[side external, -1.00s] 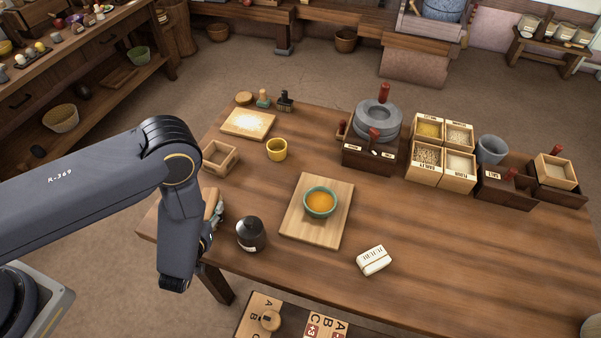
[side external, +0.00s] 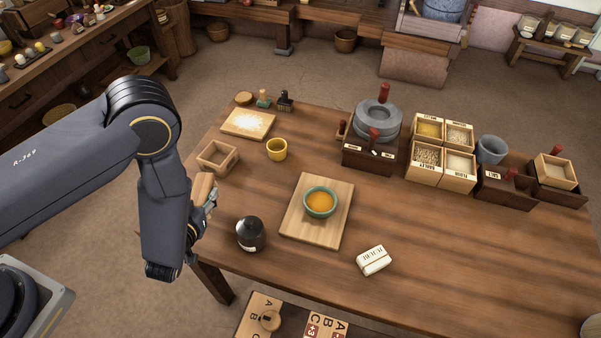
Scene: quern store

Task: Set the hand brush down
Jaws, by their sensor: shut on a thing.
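My gripper (side external: 209,198) is at the left edge of the table, mostly hidden behind my own forearm. It is shut on the hand brush (side external: 202,186), of which a tan wooden part shows beside the fingers. The brush's bristles are hidden. It looks to be above the table's left edge, just in front of a small open wooden box (side external: 219,158); I cannot tell whether it touches the tabletop.
A dark lidded jar (side external: 250,234) stands close to the right of my gripper. A board (side external: 331,232) bears a green bowl (side external: 320,203). A yellow cup (side external: 277,149) and floury board (side external: 247,124) stand behind. Bare tabletop lies around the white packet (side external: 373,260).

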